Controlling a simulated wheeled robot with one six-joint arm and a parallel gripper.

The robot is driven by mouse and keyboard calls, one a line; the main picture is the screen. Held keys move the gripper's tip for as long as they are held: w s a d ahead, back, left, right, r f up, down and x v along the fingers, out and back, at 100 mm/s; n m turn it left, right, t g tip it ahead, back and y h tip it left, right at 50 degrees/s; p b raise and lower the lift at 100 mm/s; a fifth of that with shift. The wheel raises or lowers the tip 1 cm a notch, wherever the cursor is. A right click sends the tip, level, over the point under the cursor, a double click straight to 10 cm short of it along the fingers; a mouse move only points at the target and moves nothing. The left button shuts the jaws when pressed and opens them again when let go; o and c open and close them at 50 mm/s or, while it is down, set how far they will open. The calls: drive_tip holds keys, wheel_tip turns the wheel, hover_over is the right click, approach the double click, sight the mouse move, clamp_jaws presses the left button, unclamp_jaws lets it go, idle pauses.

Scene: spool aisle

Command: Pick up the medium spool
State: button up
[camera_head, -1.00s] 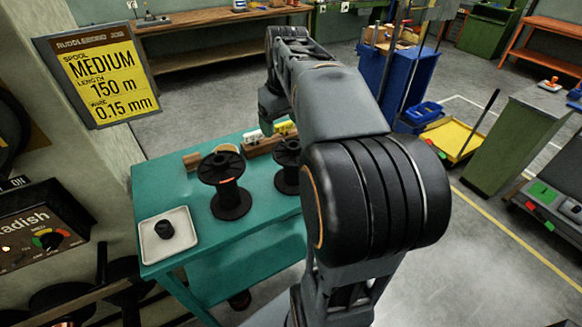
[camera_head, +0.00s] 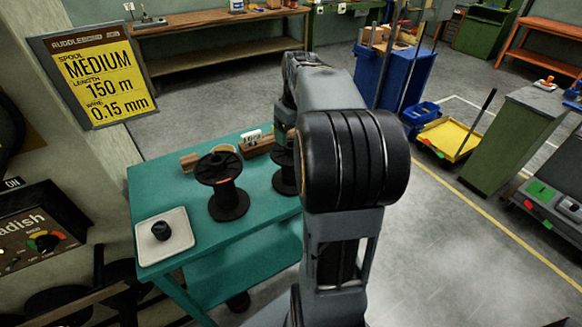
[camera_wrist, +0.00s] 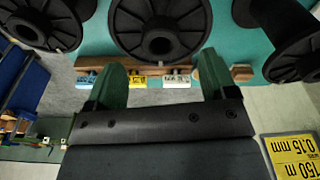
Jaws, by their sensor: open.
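A black spool (camera_head: 220,185) stands upright at the left on the teal table (camera_head: 160,196). A second black spool (camera_head: 284,180) beside it is partly hidden by my arm. In the wrist view, three black spools show: left (camera_wrist: 45,20), middle (camera_wrist: 160,30) and right (camera_wrist: 285,35). Blue, yellow and white cards stand on a wooden strip near them; their text is too small to read. My gripper (camera_wrist: 160,62) is open with two green fingers, empty, facing the middle spool's rim. My arm hides the gripper in the head view. Which spool is medium I cannot tell.
A sign (camera_head: 96,75) reads medium, 150 m, 0.15 mm. A white tray (camera_head: 178,258) with a small black knob-like piece sits at the table's front left. A blue cart (camera_head: 395,75) and a yellow tray (camera_head: 445,137) stand right. Floor between is clear.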

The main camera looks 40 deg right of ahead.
sight(291, 144)
drive_tip(key=shift+w+a+f, duration=0.1)
drive_tip(key=shift+w+f, duration=0.05)
drive_tip(key=shift+f, duration=1.05)
drive_tip(key=shift+w+f, duration=0.1)
drive_tip(key=shift+f, duration=1.05)
clamp_jaws()
